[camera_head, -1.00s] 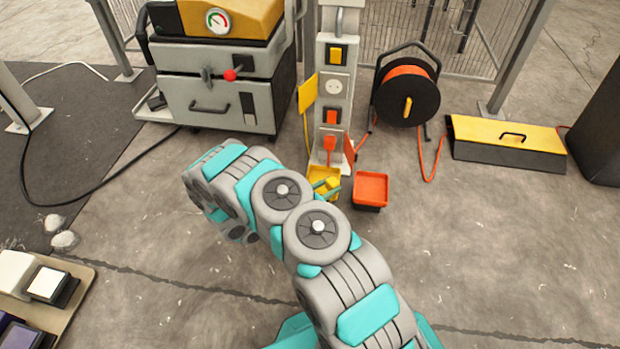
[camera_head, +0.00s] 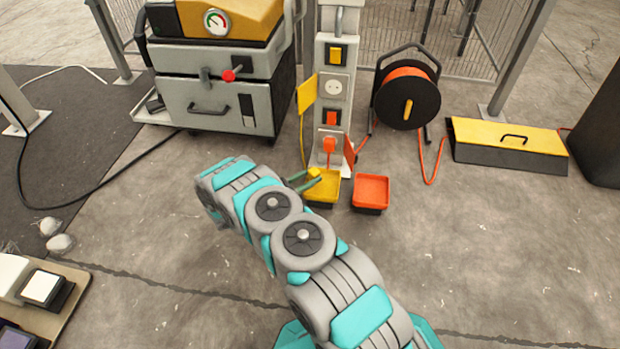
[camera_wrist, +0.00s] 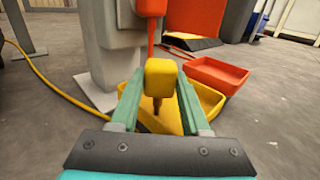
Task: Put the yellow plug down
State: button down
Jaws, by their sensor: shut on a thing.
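My gripper (camera_head: 303,181) is shut on the yellow plug (camera_head: 314,172). In the wrist view, the plug (camera_wrist: 160,78) sits upright between the two green fingers, with a dark part hanging below it. The yellow tray (camera_head: 326,198) stands on the floor at the foot of the grey post. In the head view, the plug overlaps the tray's upper left part. In the wrist view, the tray (camera_wrist: 210,98) shows behind and below the plug, and they look apart. My fingers hide part of the tray.
An orange tray (camera_head: 371,190) stands right of the yellow one. The grey socket post (camera_head: 333,105) rises behind, with an orange plug (camera_head: 329,145) low on it. A yellow cable (camera_wrist: 52,88) runs along the floor at left. Open floor lies to the right.

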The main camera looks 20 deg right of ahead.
jog(key=shift+f, duration=0.4)
jog(key=shift+f, duration=0.2)
jog(key=shift+c, duration=1.9)
grip_release()
